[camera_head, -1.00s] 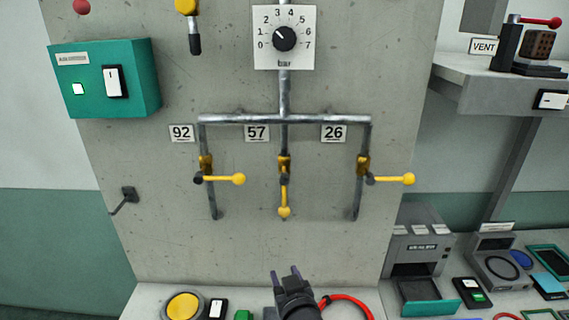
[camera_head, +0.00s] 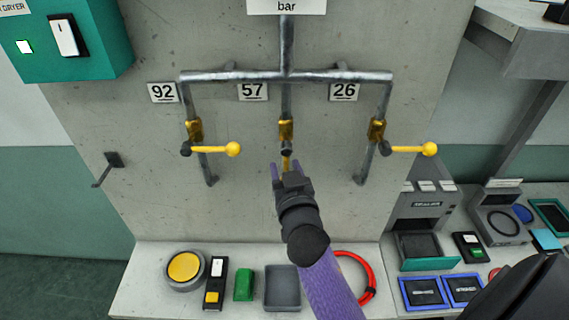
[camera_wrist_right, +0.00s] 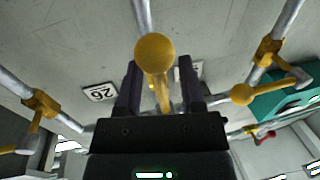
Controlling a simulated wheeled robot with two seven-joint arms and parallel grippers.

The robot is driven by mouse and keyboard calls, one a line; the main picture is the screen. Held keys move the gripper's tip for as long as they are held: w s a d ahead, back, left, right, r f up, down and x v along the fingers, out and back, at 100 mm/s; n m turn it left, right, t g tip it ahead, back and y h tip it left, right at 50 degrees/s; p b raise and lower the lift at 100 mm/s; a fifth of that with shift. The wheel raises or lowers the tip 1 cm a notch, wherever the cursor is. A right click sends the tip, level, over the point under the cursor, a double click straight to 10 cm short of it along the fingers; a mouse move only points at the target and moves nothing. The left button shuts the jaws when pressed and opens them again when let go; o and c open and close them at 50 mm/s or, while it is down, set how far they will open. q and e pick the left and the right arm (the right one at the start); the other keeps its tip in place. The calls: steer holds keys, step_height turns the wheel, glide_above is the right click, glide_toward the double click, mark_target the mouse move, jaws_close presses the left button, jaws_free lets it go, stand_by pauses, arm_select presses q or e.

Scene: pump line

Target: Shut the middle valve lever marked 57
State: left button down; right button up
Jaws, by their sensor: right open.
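The middle valve lever (camera_head: 286,160) is yellow and sits under the plate marked 57 (camera_head: 253,91). Now only its upper part shows in the head view, below the brass valve (camera_head: 286,131); my right gripper hides the rest. My right gripper (camera_head: 287,167) is open, pointing up at the lever, with one finger to each side. In the right wrist view the lever's ball (camera_wrist_right: 155,53) stands between the two fingertips (camera_wrist_right: 160,80), with no clear contact. The lever hangs down along its pipe. My left gripper is not in view.
The levers at 92 (camera_head: 216,150) and 26 (camera_head: 409,149) stick out sideways to the right. Below is a ledge with a yellow button (camera_head: 185,267), a grey tray (camera_head: 282,287) and a red ring (camera_head: 369,275). A hook (camera_head: 108,167) is at left.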

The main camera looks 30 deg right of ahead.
jaws_close()
stand_by(1.3)
